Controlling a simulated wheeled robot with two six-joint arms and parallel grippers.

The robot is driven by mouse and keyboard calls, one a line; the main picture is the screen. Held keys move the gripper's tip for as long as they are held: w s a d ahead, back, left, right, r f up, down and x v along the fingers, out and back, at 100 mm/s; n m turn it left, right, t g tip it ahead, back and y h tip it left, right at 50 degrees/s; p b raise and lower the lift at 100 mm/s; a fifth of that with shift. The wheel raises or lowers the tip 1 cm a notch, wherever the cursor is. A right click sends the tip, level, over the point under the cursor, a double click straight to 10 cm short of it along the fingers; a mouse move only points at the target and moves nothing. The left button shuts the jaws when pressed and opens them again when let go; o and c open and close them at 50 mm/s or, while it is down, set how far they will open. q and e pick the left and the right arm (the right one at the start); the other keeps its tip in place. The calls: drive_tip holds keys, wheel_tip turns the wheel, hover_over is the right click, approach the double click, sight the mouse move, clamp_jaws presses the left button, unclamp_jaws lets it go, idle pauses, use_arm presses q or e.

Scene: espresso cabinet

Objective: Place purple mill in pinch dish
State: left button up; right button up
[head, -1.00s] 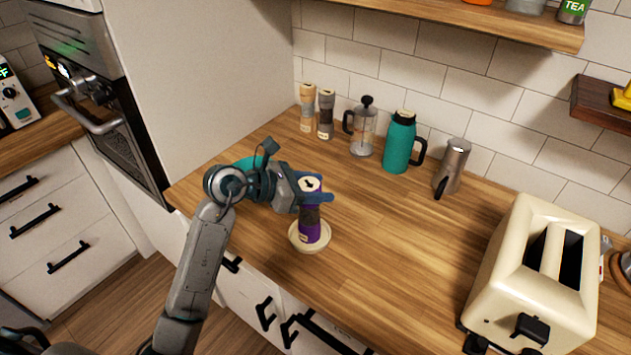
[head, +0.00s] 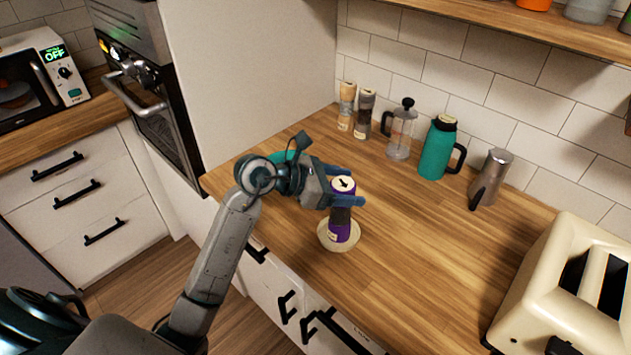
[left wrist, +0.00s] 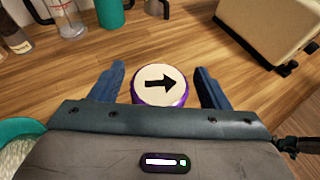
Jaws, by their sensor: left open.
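The purple mill (head: 341,226) stands upright in the pinch dish (head: 325,240), a small pale round dish near the counter's front edge. The mill's white top with a black arrow shows in the left wrist view (left wrist: 160,85). My left gripper (head: 358,187) is open, with its blue fingers on either side of the mill's upper part. In the left wrist view a gap shows between the mill top and the right finger; the left finger is closer to it. The dish is hidden in the left wrist view. My right gripper is not in view.
A teal bowl (head: 287,158) is partly hidden behind my left arm. Two mills (head: 364,115), a French press (head: 400,135), a teal jug (head: 437,150) and a metal moka pot (head: 491,178) stand along the wall. A cream toaster (head: 560,285) is at right. The middle counter is clear.

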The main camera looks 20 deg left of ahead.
use_arm(q)
drive_tip(key=b+v, duration=0.2)
drive_tip(key=v, duration=0.4)
drive_tip(key=shift+s+a+b, duration=0.15)
drive_tip(key=shift+a+b, duration=0.15)
drive_tip(key=shift+b+v, duration=0.8)
drive_tip(key=shift+v, duration=1.35)
drive_tip(key=shift+r, duration=0.15)
